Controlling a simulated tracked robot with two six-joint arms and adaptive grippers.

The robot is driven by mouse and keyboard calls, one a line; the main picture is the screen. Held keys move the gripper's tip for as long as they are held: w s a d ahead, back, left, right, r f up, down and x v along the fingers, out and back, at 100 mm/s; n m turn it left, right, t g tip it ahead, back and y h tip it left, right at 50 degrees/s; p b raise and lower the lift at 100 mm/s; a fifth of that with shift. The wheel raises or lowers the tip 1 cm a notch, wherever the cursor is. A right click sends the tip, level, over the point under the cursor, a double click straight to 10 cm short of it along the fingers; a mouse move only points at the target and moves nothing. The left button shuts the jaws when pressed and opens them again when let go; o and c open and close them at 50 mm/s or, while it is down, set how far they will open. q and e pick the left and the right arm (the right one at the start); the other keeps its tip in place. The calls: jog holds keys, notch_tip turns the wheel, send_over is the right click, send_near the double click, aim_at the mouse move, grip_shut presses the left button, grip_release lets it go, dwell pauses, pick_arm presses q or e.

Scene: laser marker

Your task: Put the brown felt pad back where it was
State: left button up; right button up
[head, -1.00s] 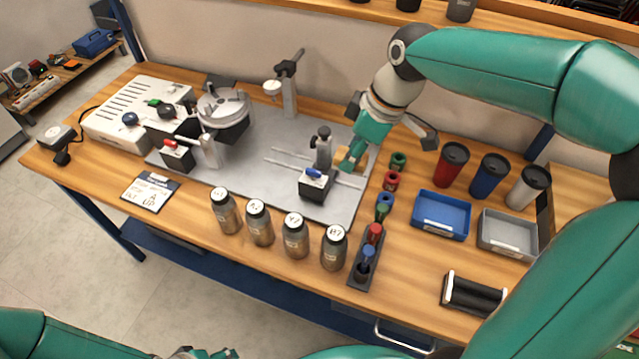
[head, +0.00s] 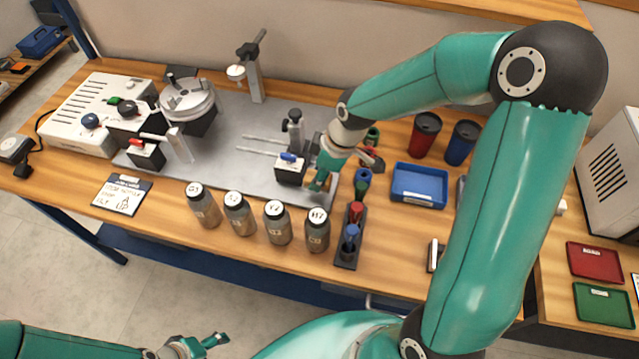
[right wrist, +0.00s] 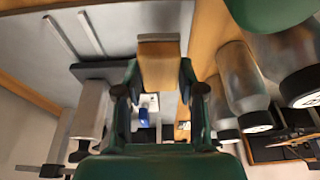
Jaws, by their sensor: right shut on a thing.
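The brown felt pad (right wrist: 160,66) shows as a tan-brown block between the fingers of my right gripper (right wrist: 158,82) in the right wrist view. The gripper is shut on it. In the head view, my right gripper (head: 321,178) is over the right front part of the grey metal plate (head: 235,150). It is just right of the small clamp fixture with the blue knob (head: 289,157). Only a little of the pad shows there, and I cannot tell whether it touches the plate. My left gripper (head: 203,345) is low at the bottom edge, away from the table; its opening is unclear.
Several labelled bottles (head: 277,222) line the plate's front edge. A rack with red and blue handled tools (head: 348,240) stands right of them. A blue tray (head: 420,186), a red cup (head: 424,136) and a blue cup (head: 461,143) are farther right. A post stand (head: 253,75) is behind.

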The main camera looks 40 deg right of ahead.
jog(key=shift+f, duration=2.15)
jog(key=o, duration=1.1)
jog(key=shift+f, duration=0.1)
jog(key=v, duration=1.2)
jog(key=shift+b, duration=0.4)
